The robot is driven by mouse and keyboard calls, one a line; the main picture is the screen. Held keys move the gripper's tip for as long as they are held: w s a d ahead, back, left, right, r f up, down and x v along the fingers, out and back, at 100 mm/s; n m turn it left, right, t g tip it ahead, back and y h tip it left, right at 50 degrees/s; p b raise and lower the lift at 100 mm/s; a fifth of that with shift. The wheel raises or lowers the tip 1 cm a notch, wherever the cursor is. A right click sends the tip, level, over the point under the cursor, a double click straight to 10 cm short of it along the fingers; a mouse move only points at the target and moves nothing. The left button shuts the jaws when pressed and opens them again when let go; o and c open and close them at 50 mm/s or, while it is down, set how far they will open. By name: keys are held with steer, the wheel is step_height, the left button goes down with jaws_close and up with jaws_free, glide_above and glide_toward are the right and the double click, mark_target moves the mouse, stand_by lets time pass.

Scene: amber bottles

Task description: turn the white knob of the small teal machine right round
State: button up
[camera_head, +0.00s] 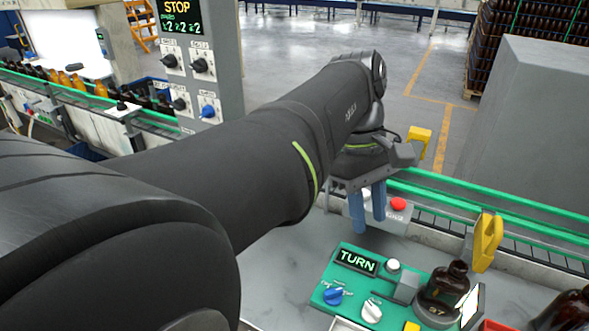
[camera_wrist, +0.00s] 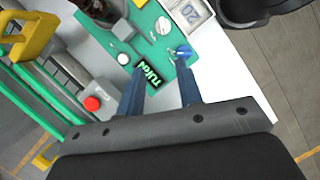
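The small teal machine (camera_head: 325,294) stands on the grey bench, with a lit TURN display (camera_head: 357,262). Its white knob (camera_head: 371,310) sits at the near edge, right of a blue knob (camera_head: 332,295). A round white button (camera_head: 392,265) is beside the display. My gripper (camera_head: 368,222) is above and behind the machine, its two blue fingers apart, pointing down with nothing between them. In the wrist view, the white knob (camera_wrist: 163,26) lies beyond the fingertips (camera_wrist: 161,72), near the blue knob (camera_wrist: 182,52); the fingers touch neither.
An amber bottle (camera_head: 449,280) stands on the machine's round holder. A yellow upright part (camera_head: 487,242) and green conveyor rails (camera_head: 480,213) lie to the right.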

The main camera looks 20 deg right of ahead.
steer(key=a+f, duration=0.1)
glide_toward(372, 307)
steer(key=shift+m, duration=0.3)
steer(key=x, duration=0.8)
steer(key=shift+f, duration=0.2)
steer(key=shift+c, duration=0.4)
jaws_close()
